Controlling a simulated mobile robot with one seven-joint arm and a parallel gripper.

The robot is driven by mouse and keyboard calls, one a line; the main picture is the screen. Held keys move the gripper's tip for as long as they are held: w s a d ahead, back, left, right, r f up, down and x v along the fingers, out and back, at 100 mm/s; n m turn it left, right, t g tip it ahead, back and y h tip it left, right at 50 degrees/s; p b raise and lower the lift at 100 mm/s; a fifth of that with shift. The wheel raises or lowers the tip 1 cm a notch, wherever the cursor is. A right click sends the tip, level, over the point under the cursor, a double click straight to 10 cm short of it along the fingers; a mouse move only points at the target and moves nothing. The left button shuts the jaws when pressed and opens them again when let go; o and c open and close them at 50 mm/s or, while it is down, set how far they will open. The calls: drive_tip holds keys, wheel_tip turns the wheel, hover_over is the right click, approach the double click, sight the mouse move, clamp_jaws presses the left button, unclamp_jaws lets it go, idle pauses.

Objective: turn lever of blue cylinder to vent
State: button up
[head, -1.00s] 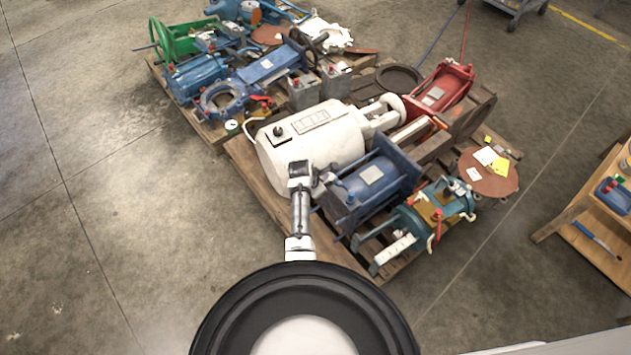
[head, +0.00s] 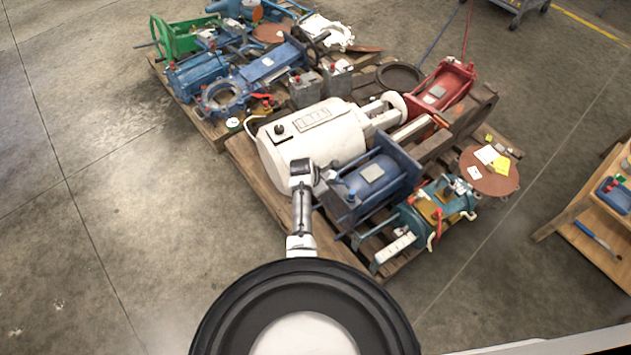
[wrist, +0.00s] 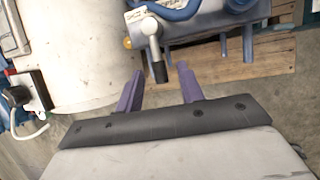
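The blue cylinder (head: 372,178) lies on the near pallet, beside the white tank. In the wrist view its blue body (wrist: 205,30) fills the top. A small valve with a silver lever (wrist: 150,30) and a dark tip stands out from it towards me. My gripper (wrist: 160,69) is open, its two purple fingers apart. The lever's dark tip shows in the gap between the fingertips; I cannot tell whether either finger touches it. In the head view my gripper (head: 324,176) is at the cylinder's left end, small and partly hidden, and the lever is not clear there.
The white tank (head: 310,150) is close on the left of my gripper. A teal valve assembly (head: 410,222) lies to the right on the same pallet (head: 262,190), and a red cylinder (head: 445,85) behind. Open concrete floor is at left. A wooden cart (head: 560,228) stands at right.

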drive_tip(key=v, duration=1.3)
drive_tip(key=shift+r+p, duration=0.3)
drive_tip(key=shift+s, duration=0.15)
